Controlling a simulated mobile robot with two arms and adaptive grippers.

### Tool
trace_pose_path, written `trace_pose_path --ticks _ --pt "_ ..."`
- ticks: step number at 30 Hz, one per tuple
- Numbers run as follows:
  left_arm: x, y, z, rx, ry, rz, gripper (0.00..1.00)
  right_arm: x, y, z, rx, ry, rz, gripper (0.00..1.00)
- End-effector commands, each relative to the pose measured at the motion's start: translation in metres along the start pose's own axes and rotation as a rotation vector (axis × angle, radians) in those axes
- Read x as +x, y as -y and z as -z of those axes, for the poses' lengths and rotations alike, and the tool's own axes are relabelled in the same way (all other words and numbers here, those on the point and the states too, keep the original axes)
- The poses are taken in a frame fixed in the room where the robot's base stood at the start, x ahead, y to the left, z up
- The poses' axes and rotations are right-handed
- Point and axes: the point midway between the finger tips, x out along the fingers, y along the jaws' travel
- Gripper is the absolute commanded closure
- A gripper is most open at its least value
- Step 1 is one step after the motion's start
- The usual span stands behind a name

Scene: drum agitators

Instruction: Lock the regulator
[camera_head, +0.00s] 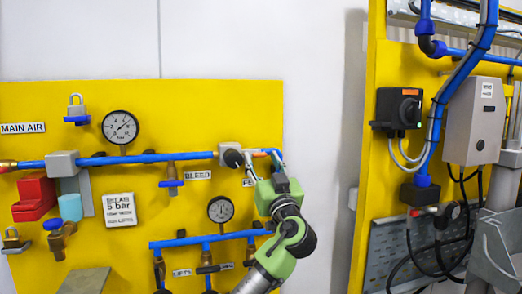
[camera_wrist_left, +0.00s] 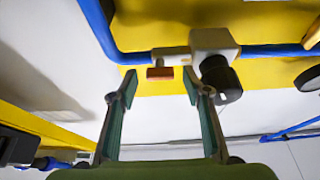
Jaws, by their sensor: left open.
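The regulator (camera_head: 231,148) is a grey block with a round black knob, at the right end of the upper blue pipe on the yellow panel. In the left wrist view the regulator (camera_wrist_left: 207,39) is at the top, its black knob (camera_wrist_left: 221,78) beside one fingertip. A small reddish-brown tab (camera_wrist_left: 160,73) on a grey stem hangs from the block, ahead of the gap between my fingers. My left gripper (camera_head: 258,168) is open and empty, just right of the regulator, partly covering a label. It also shows in the left wrist view (camera_wrist_left: 152,88). My right gripper is out of view.
A gauge (camera_head: 121,127) and a padlock (camera_head: 76,108) are on the panel's upper left. A lower blue pipe (camera_head: 205,239) with a second gauge (camera_head: 220,209) runs below the regulator. A second yellow panel (camera_head: 368,150) stands at the right, beyond a white wall gap.

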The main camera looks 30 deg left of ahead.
Motion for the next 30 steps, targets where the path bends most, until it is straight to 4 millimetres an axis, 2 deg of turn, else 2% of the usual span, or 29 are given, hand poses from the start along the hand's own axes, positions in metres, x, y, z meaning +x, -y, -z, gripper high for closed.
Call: trace_pose_path --ticks 4,13,14,18,30 --pt "0.0117 0.0004 0.0007 0.000 0.001 0.001 0.56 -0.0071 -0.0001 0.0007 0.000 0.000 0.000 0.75" --pt "0.0136 0.0003 -0.0011 -0.001 0.001 0.000 0.56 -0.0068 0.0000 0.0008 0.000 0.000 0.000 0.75" --pt "0.0136 0.0003 -0.0010 -0.001 0.001 0.000 0.58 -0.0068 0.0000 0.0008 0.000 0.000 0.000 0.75" --pt "0.0135 0.0003 -0.0009 -0.001 0.001 0.000 0.94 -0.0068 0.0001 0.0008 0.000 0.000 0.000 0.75" --pt "0.0130 0.0009 -0.0009 0.037 0.000 -0.016 0.94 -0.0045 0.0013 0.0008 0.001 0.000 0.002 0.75"
